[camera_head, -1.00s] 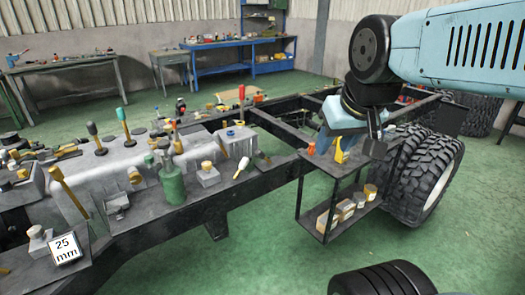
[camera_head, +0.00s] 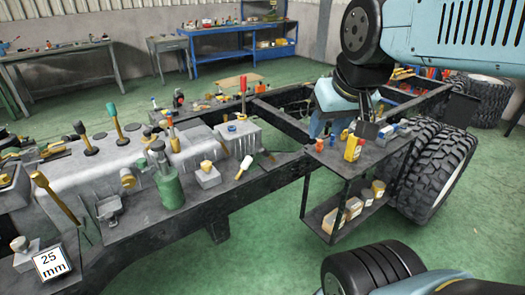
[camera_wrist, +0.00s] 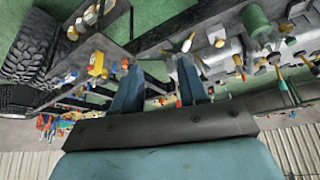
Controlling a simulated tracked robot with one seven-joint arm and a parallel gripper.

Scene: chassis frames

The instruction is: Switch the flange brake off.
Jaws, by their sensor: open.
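Several levers stand on the chassis; I cannot tell which one is the flange brake. A yellow-handled lever (camera_head: 55,197) leans at the front left. A red-topped lever (camera_head: 243,92) stands farther back, and a white-tipped lever (camera_head: 243,167) tilts near the frame rail. My gripper (camera_head: 332,122) hangs over the far side of the small cart, away from these levers. In the wrist view its two blue fingers (camera_wrist: 158,88) are apart, with nothing between them.
A dark two-shelf cart (camera_head: 335,160) with a yellow bottle (camera_head: 353,148) and small boxes stands beside the frame. A big tyre (camera_head: 440,170) is at right.

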